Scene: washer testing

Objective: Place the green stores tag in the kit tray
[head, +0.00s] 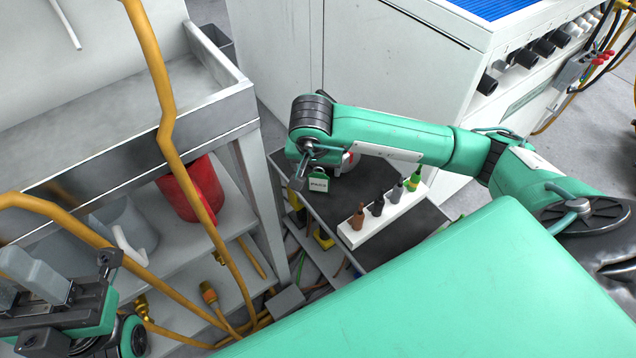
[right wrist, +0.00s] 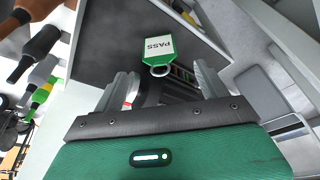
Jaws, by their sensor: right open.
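A green tag (head: 318,184) with a white face reading PASS is at the far left corner of a dark-topped cart (head: 343,213). In the right wrist view the tag (right wrist: 165,47) lies just beyond my fingers, with a pale ring at its near end. My right gripper (right wrist: 163,82) is open, its fingers either side of the line to the tag, with nothing seen clasped. In the head view the wrist partly hides it. My left gripper (head: 38,275) is at the lower left, away from the cart; its jaw gap is unclear. I cannot identify a kit tray for certain.
A white block (head: 388,217) holding several brown, black, grey and green connectors stands on the cart. A metal bench (head: 190,120) with a red container (head: 190,190) on its shelf is at the left. A white cabinet (head: 375,60) stands behind. Bare dark surface surrounds the block.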

